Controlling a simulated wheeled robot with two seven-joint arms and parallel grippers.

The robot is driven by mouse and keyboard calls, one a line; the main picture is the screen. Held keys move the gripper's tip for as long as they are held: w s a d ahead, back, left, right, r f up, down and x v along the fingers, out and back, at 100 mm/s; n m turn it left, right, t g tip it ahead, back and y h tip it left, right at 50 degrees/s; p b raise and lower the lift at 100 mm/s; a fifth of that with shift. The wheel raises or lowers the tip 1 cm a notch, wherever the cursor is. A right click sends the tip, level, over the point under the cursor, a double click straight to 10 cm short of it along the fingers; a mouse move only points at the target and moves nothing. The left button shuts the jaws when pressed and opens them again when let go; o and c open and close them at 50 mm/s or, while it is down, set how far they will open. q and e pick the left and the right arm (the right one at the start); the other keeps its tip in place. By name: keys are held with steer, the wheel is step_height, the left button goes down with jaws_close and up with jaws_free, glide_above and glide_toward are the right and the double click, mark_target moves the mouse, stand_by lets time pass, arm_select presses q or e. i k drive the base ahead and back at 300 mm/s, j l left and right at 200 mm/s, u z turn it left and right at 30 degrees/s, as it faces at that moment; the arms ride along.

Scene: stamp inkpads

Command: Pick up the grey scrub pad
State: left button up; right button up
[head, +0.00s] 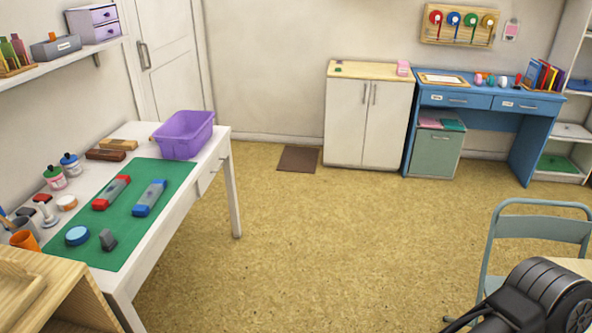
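A small dark grey block (108,240), which looks like the grey scrub pad, rests on the front part of the green mat (150,190). The mat lies on the white table (222,150) at the left. A round blue-topped tin (78,235) sits just left of the grey block, apart from it. A red and grey inkpad (111,192) and a blue and grey inkpad (149,198) lie farther back on the mat. Neither of my grippers shows in the head view.
A purple tub (184,136) stands at the table's far end. Bottles, stamps and an orange cup (25,240) line the wall side. A wooden piece (30,285) blocks the near left corner. The floor (270,240) right of the table is clear up to the chair (535,235).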

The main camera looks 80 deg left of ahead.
mark_target(109, 242)
steer(key=u, duration=3.9)
